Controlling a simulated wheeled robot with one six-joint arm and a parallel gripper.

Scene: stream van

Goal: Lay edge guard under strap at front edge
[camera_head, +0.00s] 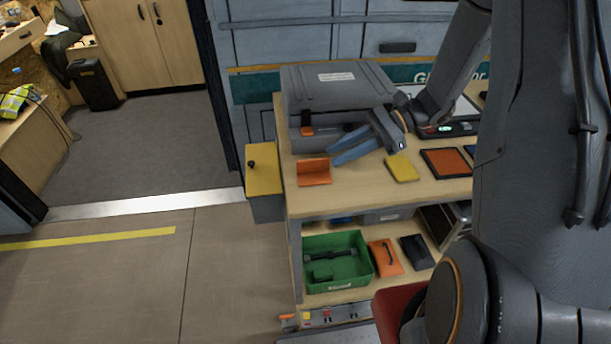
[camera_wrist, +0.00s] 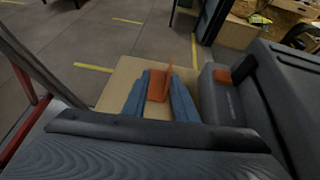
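An orange L-shaped piece (camera_head: 314,171), which looks like the edge guard, sits on the bench top near its left front corner. My gripper (camera_head: 331,153) has blue fingers, spread apart and pointing toward the guard from its right. In the wrist view the guard (camera_wrist: 158,86) shows between the two fingertips; contact cannot be told, and I see no grip on it. A grey case (camera_head: 337,84) with an orange fitting (camera_head: 307,131) stands at the back of the bench. I cannot make out a strap clearly.
A yellow pad (camera_head: 402,168) and an orange-topped tray (camera_head: 446,162) lie right of the gripper. A yellow-topped box (camera_head: 263,178) adjoins the bench's left end. A green crate (camera_head: 308,274) stands on the shelf below. The floor to the left is clear.

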